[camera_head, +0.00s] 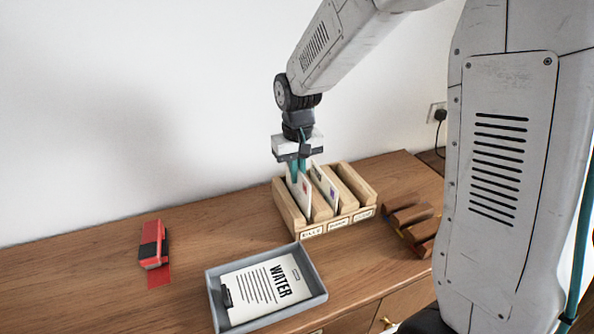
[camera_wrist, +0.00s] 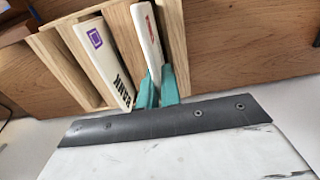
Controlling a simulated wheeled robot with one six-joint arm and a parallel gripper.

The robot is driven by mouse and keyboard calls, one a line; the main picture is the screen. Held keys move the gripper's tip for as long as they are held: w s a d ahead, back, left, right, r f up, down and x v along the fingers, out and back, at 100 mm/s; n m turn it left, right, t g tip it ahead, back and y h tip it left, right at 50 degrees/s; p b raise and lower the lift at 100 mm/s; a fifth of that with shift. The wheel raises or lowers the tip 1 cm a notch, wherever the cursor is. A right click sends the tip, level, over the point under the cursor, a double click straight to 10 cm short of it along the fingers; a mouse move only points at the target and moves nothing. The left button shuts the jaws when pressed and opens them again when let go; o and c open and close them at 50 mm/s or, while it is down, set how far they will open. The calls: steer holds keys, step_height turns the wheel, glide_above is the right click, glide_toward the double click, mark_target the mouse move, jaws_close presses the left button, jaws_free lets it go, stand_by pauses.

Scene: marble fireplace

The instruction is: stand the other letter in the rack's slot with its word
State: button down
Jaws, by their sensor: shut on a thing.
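The wooden rack (camera_head: 290,207) stands on the desk with its slots side by side. Its left label reads BILLS; the other two are too small to read. My gripper (camera_head: 298,172) is above the left slot, its teal fingers shut on a white letter (camera_head: 303,196). That letter stands upright in the left slot; its lower edge is hidden. In the wrist view it shows a red mark (camera_wrist: 150,28), and its word is not visible. Another letter (camera_head: 325,188) stands in the middle slot; the wrist view shows its word BANK and a purple square (camera_wrist: 95,38). The right slot looks empty.
A red and black object (camera_head: 153,245) lies at the left. A brown curved object (camera_head: 412,222) is right of the rack. The wall is close behind.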

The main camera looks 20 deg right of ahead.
steer(key=shift+f, duration=0.2)
steer(key=shift+f, duration=1.5)
steer(key=shift+f, duration=0.1)
steer(key=c, duration=1.5)
jaws_free()
steer(key=shift+r, duration=4.55)
